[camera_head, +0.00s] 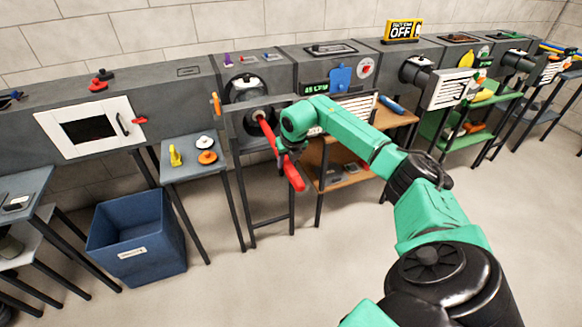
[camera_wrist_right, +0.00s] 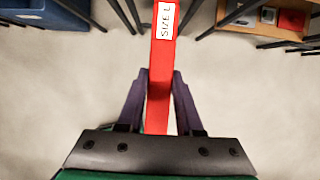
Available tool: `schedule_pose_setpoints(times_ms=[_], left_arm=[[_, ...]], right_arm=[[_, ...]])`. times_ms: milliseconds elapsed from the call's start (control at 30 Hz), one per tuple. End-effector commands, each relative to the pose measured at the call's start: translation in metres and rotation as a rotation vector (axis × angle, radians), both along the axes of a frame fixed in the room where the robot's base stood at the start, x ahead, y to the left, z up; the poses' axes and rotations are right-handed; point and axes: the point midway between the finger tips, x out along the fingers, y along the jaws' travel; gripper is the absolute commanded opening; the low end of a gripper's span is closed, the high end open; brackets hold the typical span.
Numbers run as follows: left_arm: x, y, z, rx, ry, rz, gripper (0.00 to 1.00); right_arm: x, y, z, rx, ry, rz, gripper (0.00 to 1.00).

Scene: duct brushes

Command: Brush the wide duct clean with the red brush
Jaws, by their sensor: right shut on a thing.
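The red brush (camera_head: 293,174) is a long red bar; in the right wrist view its handle (camera_wrist_right: 160,65) carries a white label reading "SIZE L". My right gripper (camera_head: 285,152) is shut on the handle, with the dark fingers (camera_wrist_right: 160,102) on both sides of it. The brush's far end points at a round dark duct opening (camera_head: 251,127) in the grey wall unit and seems to reach its mouth. I cannot tell how deep it goes, and the bristles are hidden. I cannot see dirt in the duct. My left gripper is not in view.
A small table (camera_head: 185,147) with yellow, white and orange items stands left of the duct. A blue bin (camera_head: 137,262) is on the floor. A wooden shelf (camera_head: 345,187) stands to the right, behind my right arm. The floor in front is clear.

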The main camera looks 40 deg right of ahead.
Motion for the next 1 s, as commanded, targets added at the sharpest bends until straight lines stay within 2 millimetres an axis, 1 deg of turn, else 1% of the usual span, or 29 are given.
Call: schedule_pose_setpoints(times_ms=[33,367,500,600,900,1000], left_arm=[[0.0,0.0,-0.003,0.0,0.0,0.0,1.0],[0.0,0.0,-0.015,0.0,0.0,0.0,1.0],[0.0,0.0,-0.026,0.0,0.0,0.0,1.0],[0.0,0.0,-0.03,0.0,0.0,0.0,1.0],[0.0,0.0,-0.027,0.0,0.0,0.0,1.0],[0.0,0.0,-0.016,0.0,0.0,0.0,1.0]], right_arm=[[0.007,-0.002,0.0,0.003,-0.004,-0.002,0.0],[0.045,-0.013,-0.001,0.004,-0.002,0.001,0.0],[0.063,-0.02,-0.003,0.004,-0.005,-0.002,0.0],[0.07,-0.022,-0.002,0.002,-0.002,0.001,0.0],[0.071,-0.024,0.001,-0.002,0.001,0.001,0.0],[0.062,-0.024,0.004,-0.006,0.001,0.0,0.0]])
